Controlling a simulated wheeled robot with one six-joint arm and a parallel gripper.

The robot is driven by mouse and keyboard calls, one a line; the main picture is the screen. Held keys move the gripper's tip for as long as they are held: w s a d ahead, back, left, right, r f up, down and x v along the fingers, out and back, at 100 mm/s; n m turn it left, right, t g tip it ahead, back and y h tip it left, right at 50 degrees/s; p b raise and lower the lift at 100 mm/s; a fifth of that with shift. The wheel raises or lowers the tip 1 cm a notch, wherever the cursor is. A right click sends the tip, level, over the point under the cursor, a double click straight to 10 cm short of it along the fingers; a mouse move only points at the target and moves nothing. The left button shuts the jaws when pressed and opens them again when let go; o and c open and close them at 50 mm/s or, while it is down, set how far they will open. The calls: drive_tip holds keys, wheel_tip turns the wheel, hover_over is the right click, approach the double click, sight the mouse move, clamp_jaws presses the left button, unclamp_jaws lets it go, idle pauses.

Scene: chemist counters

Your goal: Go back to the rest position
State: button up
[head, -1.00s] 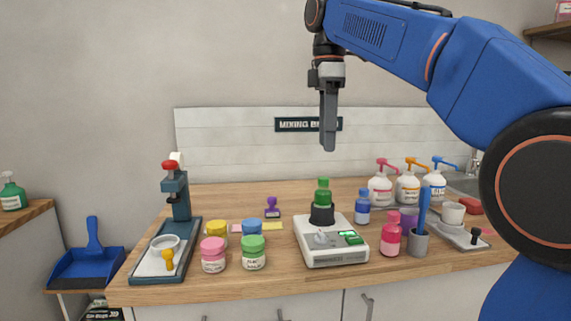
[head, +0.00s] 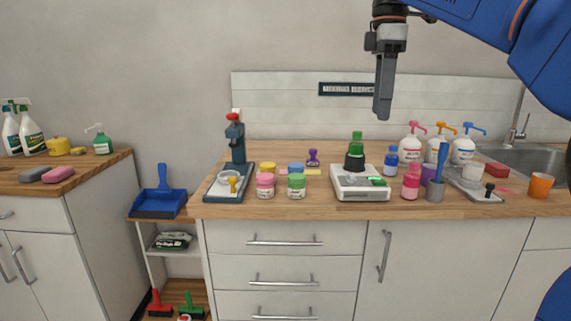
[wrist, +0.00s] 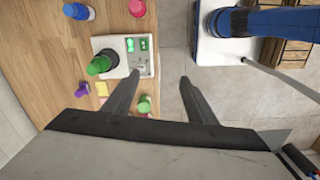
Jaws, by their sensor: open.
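My gripper (head: 382,112) hangs pointing down in the head view, in the air above the right part of the wooden counter (head: 330,209). It is apart from everything on the counter. In the wrist view my gripper (wrist: 160,80) shows two spread fingers with nothing between them. The white scale (wrist: 112,50) with a green bottle in a dark holder shows beyond the left finger. The scale (head: 360,195) also stands on the counter in the head view, below my gripper.
A sink (head: 540,160) is at right. A side counter (head: 60,190) with spray bottles and a blue dustpan (head: 158,203) stand at left. Air above the counter is clear.

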drive_tip(key=s+d+f+m+t, duration=0.1)
drive_tip(key=s+d+f+m, duration=0.2)
drive_tip(key=f, duration=1)
drive_tip(key=s+d+f+m+t, duration=0.2)
drive_tip(key=s+f+m, duration=0.5)
drive_tip(key=s+f, duration=0.5)
drive_tip(key=s+d+f+m+t, duration=0.1)
drive_tip(key=s+d+f+m, duration=0.2)
drive_tip(key=f, duration=1.1)
drive_tip(key=s+m, duration=0.2)
drive_tip(key=s, duration=0.3)
drive_tip(key=shift+d+f+m+t, duration=0.2)
drive_tip(key=shift+d+m+t, duration=0.2)
drive_tip(key=shift+c, duration=0.4)
